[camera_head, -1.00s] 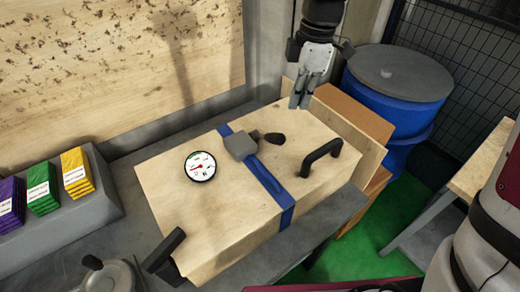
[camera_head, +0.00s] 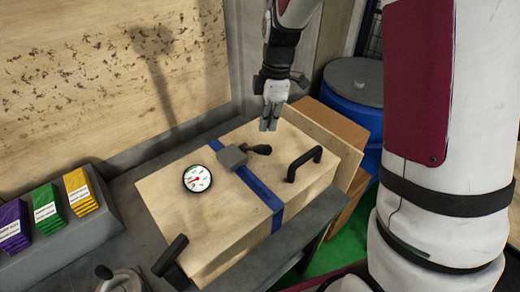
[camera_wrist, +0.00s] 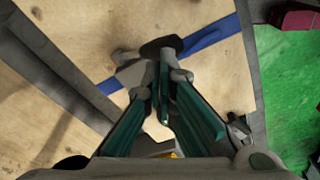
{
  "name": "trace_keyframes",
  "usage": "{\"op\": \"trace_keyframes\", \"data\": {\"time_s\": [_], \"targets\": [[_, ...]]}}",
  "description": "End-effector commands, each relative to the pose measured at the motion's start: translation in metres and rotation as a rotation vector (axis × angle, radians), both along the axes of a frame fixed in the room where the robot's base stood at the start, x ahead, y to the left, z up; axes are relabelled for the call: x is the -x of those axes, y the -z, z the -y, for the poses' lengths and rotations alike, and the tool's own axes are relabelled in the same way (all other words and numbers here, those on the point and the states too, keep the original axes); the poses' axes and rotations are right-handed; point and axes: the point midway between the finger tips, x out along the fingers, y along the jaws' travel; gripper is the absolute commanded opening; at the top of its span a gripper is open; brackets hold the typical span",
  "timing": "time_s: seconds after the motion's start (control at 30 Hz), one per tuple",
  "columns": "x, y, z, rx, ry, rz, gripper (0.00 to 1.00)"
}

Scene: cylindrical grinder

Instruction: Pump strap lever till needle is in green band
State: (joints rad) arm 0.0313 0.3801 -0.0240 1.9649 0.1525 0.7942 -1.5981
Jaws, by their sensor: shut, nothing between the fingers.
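The strap lever (camera_head: 258,149) has a black knob and sticks out to the right of a grey ratchet block (camera_head: 231,157) on the blue strap (camera_head: 262,191). The strap runs across a wooden crate (camera_head: 172,208). A round white gauge (camera_head: 197,178) with a red needle lies on the lid left of the block; its needle points roughly left, but its place against the green band is too small to tell. My gripper (camera_head: 268,125) is shut and empty, just behind the lever knob in the head view. In the wrist view the knob (camera_wrist: 160,46) shows just beyond the fingertips (camera_wrist: 164,78).
A black handle (camera_head: 304,163) stands up on the lid right of the strap, and another (camera_head: 170,256) is at the crate's front left. Purple, green and yellow packs (camera_head: 46,211) sit at the left. A blue drum (camera_head: 352,105) stands behind the crate.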

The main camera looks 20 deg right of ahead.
Motion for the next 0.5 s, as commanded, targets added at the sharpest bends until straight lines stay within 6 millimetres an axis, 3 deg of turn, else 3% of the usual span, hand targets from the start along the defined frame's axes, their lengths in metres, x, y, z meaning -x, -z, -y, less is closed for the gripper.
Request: {"op": "trace_keyframes", "data": {"time_s": [0.5], "targets": [[-0.002, 0.055, -0.006, 0.000, 0.000, -0.002, 0.00]]}}
